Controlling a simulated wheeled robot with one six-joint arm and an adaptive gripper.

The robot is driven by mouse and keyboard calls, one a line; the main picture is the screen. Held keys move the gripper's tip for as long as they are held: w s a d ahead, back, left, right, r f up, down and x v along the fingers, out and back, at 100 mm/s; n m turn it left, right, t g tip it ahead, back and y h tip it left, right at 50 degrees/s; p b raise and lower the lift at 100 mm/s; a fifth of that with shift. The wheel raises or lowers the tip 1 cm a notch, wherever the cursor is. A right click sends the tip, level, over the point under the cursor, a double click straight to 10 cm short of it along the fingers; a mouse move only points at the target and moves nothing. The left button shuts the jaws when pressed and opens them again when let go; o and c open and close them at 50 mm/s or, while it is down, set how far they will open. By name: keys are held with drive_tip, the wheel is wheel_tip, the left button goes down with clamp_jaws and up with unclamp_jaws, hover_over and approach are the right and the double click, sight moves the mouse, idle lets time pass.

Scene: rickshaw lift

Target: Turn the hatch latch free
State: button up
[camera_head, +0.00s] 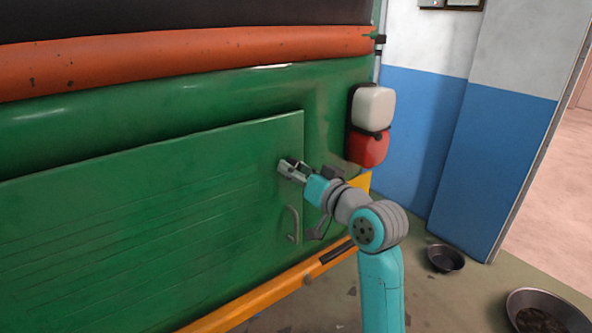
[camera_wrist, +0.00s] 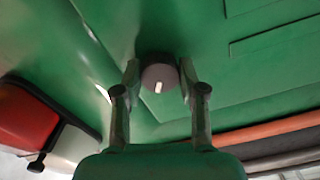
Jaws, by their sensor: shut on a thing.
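The green hatch (camera_head: 150,205) lies flat against the rickshaw's green rear body. The hatch latch (camera_wrist: 158,74) is a dark round knob with a short white mark, near the hatch's edge in the wrist view. My gripper (camera_head: 290,168) is at the hatch's upper right part in the head view, where it hides most of the latch. In the wrist view my gripper (camera_wrist: 159,78) has one finger on each side of the latch and is shut on it. The white mark stands close to upright in that view, leaning slightly.
A curved handle (camera_head: 294,225) sits on the hatch below my gripper. A white-and-red lamp (camera_head: 373,108) stands out to the right. An orange bumper bar (camera_head: 265,298) runs below. Metal bowls (camera_head: 445,258) lie on the floor at the right.

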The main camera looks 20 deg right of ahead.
drive_tip(key=m, duration=1.1)
drive_tip(key=shift+m, duration=0.4)
idle(0.3)
drive_tip(key=o, duration=1.1)
drive_tip(key=shift+o, duration=0.2)
drive_tip(key=v, duration=1.2)
